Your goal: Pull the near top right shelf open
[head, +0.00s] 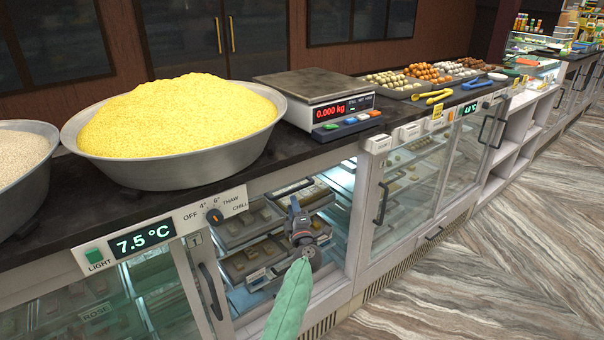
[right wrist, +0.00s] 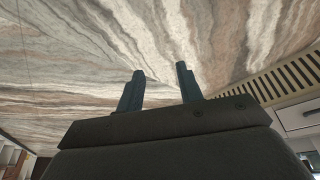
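The chilled cabinet (head: 358,215) under the counter shows lit shelves with trays of sweets on two levels. The upper right shelf tray (head: 318,194) is partly hidden by my left gripper (head: 294,203). That gripper is at the front of this bay, over the right-hand trays, its arm in a green sleeve. Its fingers are small and dark. I cannot tell whether they are open or touch the shelf. My right gripper (right wrist: 161,75) is open and empty above the marbled floor in the right wrist view.
A bowl of yellow sweets (head: 180,165), a scale (head: 325,98) and trays with tongs (head: 432,97) stand on the counter. Door handles (head: 380,203) stick out beside the bay. The floor (head: 480,260) at the right is clear.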

